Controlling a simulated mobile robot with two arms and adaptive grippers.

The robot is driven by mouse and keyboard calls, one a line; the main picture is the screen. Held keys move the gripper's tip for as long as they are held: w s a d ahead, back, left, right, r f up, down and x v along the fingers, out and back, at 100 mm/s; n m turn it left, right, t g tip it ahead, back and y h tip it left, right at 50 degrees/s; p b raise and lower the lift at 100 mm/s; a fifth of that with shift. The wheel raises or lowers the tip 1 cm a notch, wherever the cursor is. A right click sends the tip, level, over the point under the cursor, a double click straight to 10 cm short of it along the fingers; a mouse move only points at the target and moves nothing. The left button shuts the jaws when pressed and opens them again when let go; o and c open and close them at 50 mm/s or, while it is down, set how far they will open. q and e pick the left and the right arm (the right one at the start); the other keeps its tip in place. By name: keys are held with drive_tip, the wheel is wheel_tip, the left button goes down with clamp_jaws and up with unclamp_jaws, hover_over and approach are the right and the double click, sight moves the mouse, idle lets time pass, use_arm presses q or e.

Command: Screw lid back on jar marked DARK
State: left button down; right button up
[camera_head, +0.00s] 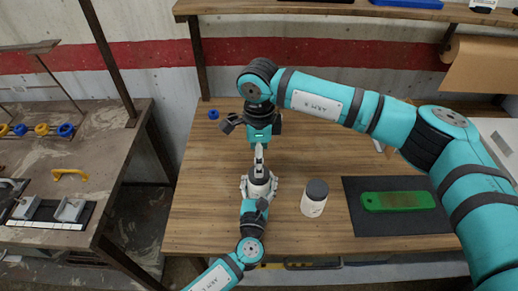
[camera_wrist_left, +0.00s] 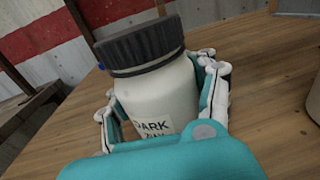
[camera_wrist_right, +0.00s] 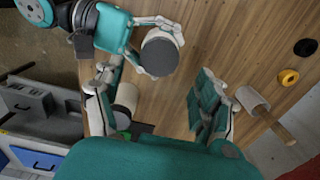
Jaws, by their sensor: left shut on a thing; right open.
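My left gripper (camera_head: 258,188) is shut around the jar body, with a finger on each side in the left wrist view. The jar stands upright and its lid shows from above in the right wrist view (camera_wrist_right: 159,53). My right gripper (camera_wrist_right: 155,100) is open and empty, its fingers wide apart. In the head view it (camera_head: 259,152) is just behind the held jar, apart from the lid.
A second white jar with a dark lid (camera_head: 315,197) stands right of the held jar. A green board (camera_head: 398,201) lies on a dark mat (camera_head: 355,222) at the right. A blue ring (camera_head: 213,114) is at the back left.

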wheel_tip(320, 180, down, 6)
drive_tip(key=shift+r, duration=0.1)
idle(0.4)
drive_tip(key=c, duration=1.2)
drive_tip(key=o, duration=1.3)
wheel_tip(320, 180, up, 12)
drive_tip(key=shift+f, duration=0.1)
